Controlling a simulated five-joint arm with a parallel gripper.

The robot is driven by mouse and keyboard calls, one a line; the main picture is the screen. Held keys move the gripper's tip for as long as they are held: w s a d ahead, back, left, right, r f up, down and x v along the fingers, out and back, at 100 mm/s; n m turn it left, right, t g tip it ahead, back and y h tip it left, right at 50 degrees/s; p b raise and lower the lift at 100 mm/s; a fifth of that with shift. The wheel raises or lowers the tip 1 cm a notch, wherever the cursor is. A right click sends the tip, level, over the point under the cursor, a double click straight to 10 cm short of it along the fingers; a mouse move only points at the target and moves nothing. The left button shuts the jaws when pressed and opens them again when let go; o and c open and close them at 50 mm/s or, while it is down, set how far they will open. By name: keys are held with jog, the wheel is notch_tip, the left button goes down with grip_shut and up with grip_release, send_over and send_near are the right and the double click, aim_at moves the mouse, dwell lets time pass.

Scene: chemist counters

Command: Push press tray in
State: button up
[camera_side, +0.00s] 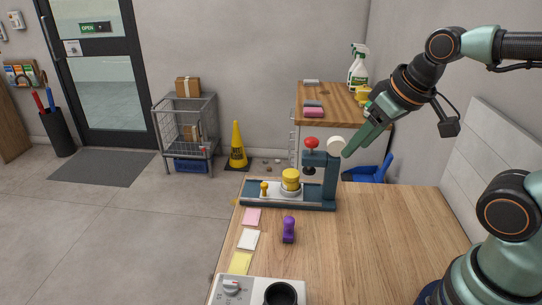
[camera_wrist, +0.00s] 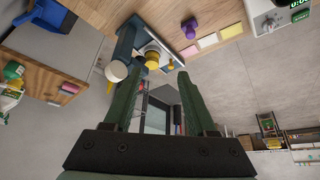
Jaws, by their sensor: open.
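The press (camera_side: 331,185) is dark teal and stands at the far edge of the wooden counter, with a red knob (camera_side: 311,143) on top and a pale round knob (camera_side: 336,144) at its upper right. The pale press tray (camera_side: 274,193) lies on the base, extending left of the press column. It carries a small yellow knob (camera_side: 264,187) at the left and a yellow round piece (camera_side: 290,176) on a grey holder. My gripper (camera_side: 347,153) is in the air beside the pale knob, right of the column. In the wrist view my gripper (camera_wrist: 150,76) is open, its fingers apart and empty.
A purple stamp (camera_side: 288,229) and pink, white and yellow paper pads (camera_side: 248,239) lie in front of the press. A device with a dial (camera_side: 232,287) is at the near edge. A side counter (camera_side: 325,95) with spray bottles stands behind. The counter's right part is clear.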

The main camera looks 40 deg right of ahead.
jog(key=g, duration=0.6)
send_over(264, 183)
notch_tip(264, 183, down, 8)
notch_tip(264, 183, down, 12)
jog(key=shift+s+f, duration=0.1)
jog(key=shift+f, duration=0.05)
grip_shut()
dwell(1.4)
